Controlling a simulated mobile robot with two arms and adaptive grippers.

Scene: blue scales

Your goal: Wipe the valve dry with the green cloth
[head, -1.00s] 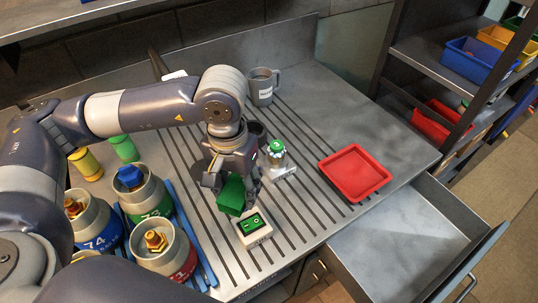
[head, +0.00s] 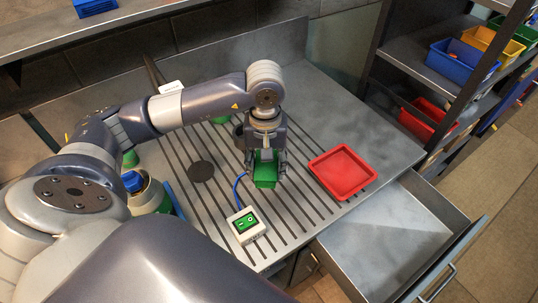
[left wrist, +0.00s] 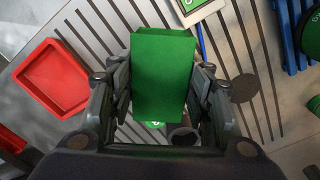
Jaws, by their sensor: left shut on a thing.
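My left gripper (head: 266,163) is shut on the green cloth (head: 265,175), which looks like a stiff green block. It hangs over the grooved worktop, left of the red tray. In the left wrist view the cloth (left wrist: 163,75) sits between both fingers. Below it a round green top (left wrist: 154,124) shows partly; the fixture under it is mostly hidden. A cylinder with a blue valve knob (head: 133,181) stands at the left, partly behind my arm. I cannot tell which of these is the task's valve. My right gripper is not in view.
The red tray (head: 342,170) lies to the right, above an open drawer (head: 390,245). A dark disc (head: 201,171) lies flat on the left. Bins fill the shelf at right.

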